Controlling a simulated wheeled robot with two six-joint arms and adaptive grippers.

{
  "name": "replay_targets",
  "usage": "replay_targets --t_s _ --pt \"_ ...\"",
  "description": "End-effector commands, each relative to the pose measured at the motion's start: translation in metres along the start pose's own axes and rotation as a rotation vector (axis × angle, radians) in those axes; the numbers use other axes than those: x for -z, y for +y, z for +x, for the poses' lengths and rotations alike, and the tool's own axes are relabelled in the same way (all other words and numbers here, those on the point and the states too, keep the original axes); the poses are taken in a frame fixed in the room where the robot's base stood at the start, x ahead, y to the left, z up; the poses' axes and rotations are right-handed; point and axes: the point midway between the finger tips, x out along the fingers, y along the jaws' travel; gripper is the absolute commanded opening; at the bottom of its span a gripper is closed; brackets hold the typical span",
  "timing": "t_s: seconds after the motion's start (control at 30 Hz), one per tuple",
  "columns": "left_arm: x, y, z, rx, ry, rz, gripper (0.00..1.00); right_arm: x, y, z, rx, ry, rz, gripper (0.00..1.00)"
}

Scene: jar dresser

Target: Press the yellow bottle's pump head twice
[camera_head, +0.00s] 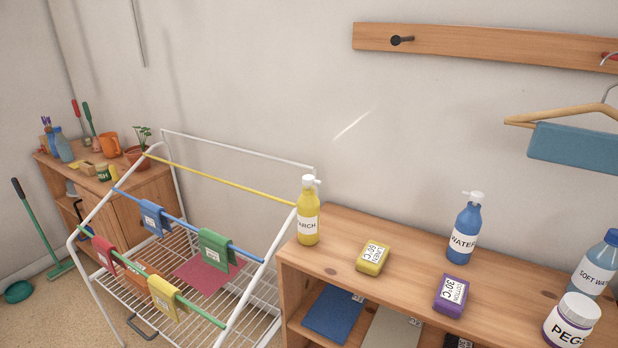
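The yellow bottle (308,218) stands upright on the left end of the wooden dresser top, with a label reading "ARCH" in view. Its white pump head (310,182) is on top, with the nozzle pointing right. Nothing touches the bottle or its pump. Neither of my grippers shows in the head view.
A blue water bottle (465,232) with a white pump stands further right on the dresser (412,262). Yellow (372,257) and purple (451,294) blocks, a pegs jar (571,322) and a soft-water bottle (595,265) share the top. A drying rack (262,285) stands close left.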

Motion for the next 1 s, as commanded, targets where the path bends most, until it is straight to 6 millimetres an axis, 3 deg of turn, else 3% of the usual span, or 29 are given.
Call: replay_targets --t_s 0.03,0.23,0.27,1.0 --pt "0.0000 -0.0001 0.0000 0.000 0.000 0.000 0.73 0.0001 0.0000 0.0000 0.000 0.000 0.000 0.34" --pt "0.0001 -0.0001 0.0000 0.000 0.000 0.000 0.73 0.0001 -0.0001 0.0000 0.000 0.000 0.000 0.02" --pt "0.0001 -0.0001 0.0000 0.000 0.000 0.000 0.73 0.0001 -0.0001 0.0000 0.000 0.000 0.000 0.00" --pt "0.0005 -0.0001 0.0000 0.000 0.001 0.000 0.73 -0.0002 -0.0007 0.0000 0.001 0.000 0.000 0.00"
